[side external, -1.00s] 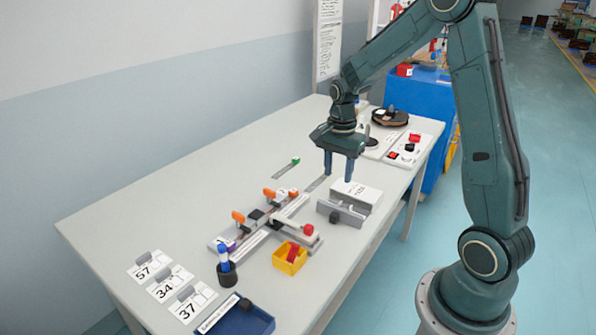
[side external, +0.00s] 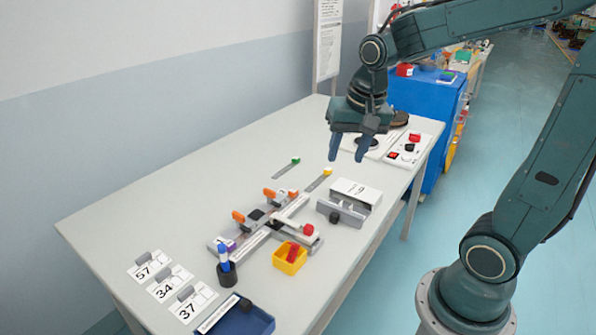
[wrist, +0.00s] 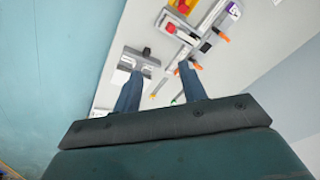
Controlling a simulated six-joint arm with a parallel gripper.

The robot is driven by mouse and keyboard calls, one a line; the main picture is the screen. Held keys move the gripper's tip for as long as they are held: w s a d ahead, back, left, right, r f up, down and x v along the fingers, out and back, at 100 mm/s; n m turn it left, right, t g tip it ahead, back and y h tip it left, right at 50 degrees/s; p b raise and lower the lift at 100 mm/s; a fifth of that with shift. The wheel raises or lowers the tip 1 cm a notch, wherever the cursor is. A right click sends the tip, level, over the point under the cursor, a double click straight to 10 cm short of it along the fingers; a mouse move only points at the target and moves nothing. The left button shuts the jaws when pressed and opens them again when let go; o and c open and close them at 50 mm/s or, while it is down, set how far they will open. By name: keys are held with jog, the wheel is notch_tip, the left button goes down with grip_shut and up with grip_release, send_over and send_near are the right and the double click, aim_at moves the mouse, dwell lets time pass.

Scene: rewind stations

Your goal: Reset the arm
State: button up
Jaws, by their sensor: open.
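My gripper (side external: 348,153) is open and empty. It hangs above the far part of the white table (side external: 130,210), clear of the things on it. In the wrist view my two blue fingers (wrist: 162,85) are spread apart with table surface showing between them. A clamp fixture (side external: 262,222) with orange handles and a red knob stands on the middle of the table, nearer the camera than my gripper. It also shows in the wrist view (wrist: 190,32).
A grey-white block holder (side external: 343,213) stands right of the fixture. A yellow bin (side external: 290,260), a dark holder with a blue item (side external: 227,272), number cards (side external: 170,290) and a blue tray (side external: 240,322) lie nearer. A red-button panel (side external: 405,152) is behind. The table's left side is clear.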

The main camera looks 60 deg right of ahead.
jog(key=s+a+r+n+t, duration=0.2)
jog(key=s+a+n, duration=0.4)
jog(key=s+n, duration=0.3)
jog(key=shift+s+a+r+t+y, duration=0.35)
jog(key=shift+s+r, duration=0.45)
jog(key=shift+s, duration=0.45)
